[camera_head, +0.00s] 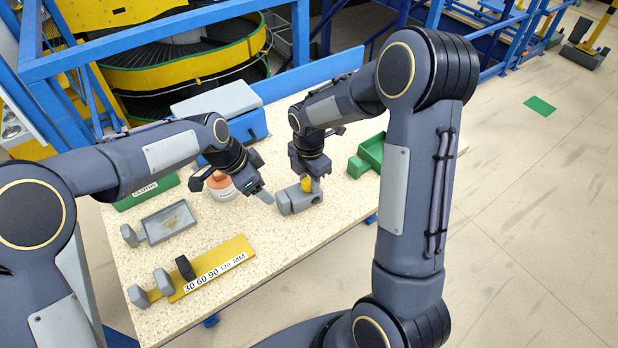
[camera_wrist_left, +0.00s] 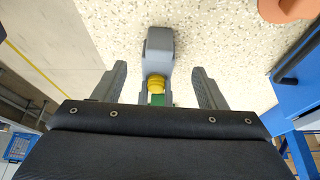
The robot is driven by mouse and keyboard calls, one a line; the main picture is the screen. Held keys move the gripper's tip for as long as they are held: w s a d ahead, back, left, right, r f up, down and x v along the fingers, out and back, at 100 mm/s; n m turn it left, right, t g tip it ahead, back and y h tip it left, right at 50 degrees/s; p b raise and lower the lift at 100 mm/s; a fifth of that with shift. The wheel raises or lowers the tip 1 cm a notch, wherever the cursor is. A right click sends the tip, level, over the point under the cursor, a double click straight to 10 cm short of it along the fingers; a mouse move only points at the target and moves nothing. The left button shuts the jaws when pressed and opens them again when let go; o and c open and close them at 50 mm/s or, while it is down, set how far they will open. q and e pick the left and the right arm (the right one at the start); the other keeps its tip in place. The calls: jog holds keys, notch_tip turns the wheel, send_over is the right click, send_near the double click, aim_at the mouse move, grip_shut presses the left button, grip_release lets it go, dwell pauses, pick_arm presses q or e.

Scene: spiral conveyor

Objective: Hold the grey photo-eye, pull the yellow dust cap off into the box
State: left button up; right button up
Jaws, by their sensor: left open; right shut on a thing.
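The grey photo-eye (camera_head: 297,200) lies on the speckled table. It also shows in the left wrist view (camera_wrist_left: 158,45), ahead of and between the fingers. My left gripper (camera_head: 261,180) is open and empty, left of the photo-eye, fingers apart (camera_wrist_left: 160,88). An open green box (camera_head: 372,153) stands right of the photo-eye.
An orange-topped round object (camera_head: 218,180) stands close to my left gripper. A green CLOTHS box (camera_head: 150,190), a grey tray (camera_head: 168,222) and a yellow gauge plate (camera_head: 215,262) are at the left. A blue case (camera_head: 245,125) is behind. The front-right tabletop is clear.

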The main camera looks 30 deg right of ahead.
aim_at(278, 201)
pick_arm(q)
jog(key=x, duration=1.1)
jog(key=shift+d+f, duration=0.1)
jog(key=shift+f, duration=0.05)
jog(key=c, duration=1.4)
jog(key=o, duration=1.4)
jog(key=shift+v, duration=0.95)
jog(key=shift+f, duration=0.15)
